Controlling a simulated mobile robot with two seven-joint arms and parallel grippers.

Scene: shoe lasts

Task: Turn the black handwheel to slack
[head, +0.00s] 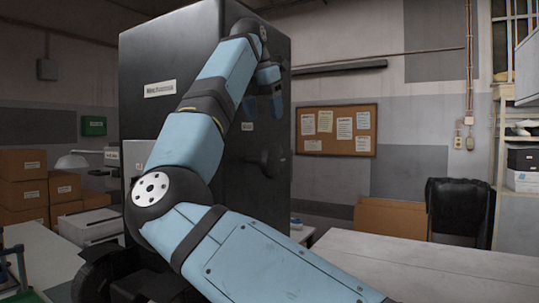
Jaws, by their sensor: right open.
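A tall dark machine cabinet (150,55) stands in the middle of the head view. On its right-hand face is a round black handwheel (272,160), dark against dark and hard to make out in detail. My right arm rises from the lower right and bends over in front of the cabinet. My right gripper (263,107) points down with its blue fingers apart, open and empty. It appears above the handwheel in the picture, apart from it. My left gripper is not in view.
A pale table (430,265) runs along the right. Cardboard boxes (22,190) are stacked at the left near a white bench. A black-draped chair (460,205) and a shelf (522,158) stand at far right. A cork board (337,130) hangs on the back wall.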

